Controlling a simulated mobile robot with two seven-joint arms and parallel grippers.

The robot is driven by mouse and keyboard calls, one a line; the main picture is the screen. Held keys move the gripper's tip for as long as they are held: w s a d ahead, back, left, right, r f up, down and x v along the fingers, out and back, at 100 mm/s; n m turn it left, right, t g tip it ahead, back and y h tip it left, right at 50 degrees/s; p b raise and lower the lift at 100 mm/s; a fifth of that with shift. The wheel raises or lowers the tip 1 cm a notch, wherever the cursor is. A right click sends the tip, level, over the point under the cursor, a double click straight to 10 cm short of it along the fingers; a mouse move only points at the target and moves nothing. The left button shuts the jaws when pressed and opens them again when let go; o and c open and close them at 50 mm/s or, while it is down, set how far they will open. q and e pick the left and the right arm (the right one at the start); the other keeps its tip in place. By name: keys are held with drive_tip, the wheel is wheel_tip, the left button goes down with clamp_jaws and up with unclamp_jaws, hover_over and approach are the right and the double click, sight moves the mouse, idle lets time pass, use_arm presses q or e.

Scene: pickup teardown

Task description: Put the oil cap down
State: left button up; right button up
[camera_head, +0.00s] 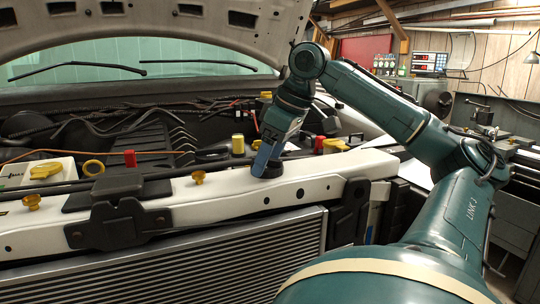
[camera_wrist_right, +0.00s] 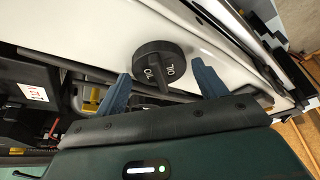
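The oil cap (camera_wrist_right: 155,66) is black and round, with a raised grip bar and white lettering. In the right wrist view it lies on the white front beam, its top towards the camera. In the head view the dark cap (camera_head: 268,170) shows on the beam just below the blue fingers. My right gripper (camera_wrist_right: 161,80) is open, with one blue finger on each side of the cap and visible gaps between. In the head view the right gripper (camera_head: 268,158) points down at the white beam (camera_head: 225,200). My left gripper is not in view.
The radiator (camera_head: 220,260) is in front of the beam. Yellow bolts (camera_head: 198,177) stand up from the beam to the left, beside a black latch bracket (camera_head: 118,215). The raised hood is above.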

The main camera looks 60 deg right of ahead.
drive_tip(key=shift+o, duration=0.9)
drive_tip(key=shift+r, duration=0.25)
drive_tip(key=p+v, duration=0.3)
drive_tip(key=v, duration=0.8)
drive_tip(key=shift+s+r, duration=0.15)
drive_tip(key=shift+r, duration=0.25)
drive_tip(key=shift+f, duration=0.1)
